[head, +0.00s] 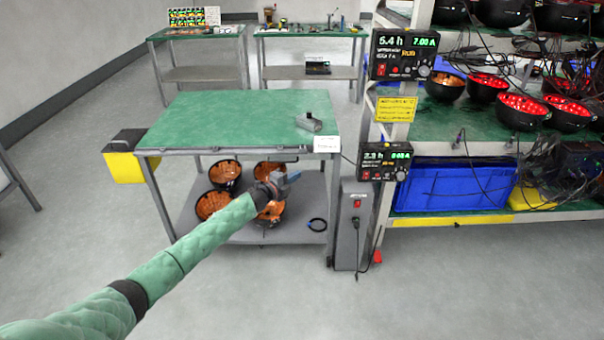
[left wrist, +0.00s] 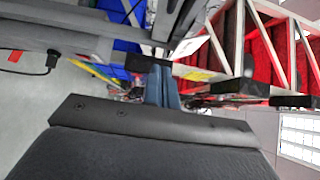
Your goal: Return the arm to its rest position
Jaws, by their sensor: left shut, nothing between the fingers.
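My left arm, in a green quilted sleeve, reaches in from the lower left in the head view. Its gripper (head: 287,181) is in front of the green-topped table, near the front edge and above the lower shelf. The fingers are shut together with nothing between them. In the left wrist view the blue-grey fingers (left wrist: 161,88) show close together beyond the dark gripper body. My right gripper does not show in either view.
The green-topped table (head: 230,115) carries a small grey metal part (head: 309,122). Several black bowls with orange insides (head: 224,174) stand on its lower shelf. A grey power box (head: 352,225) and the rack (head: 450,220) stand to the right. Open floor lies left and in front.

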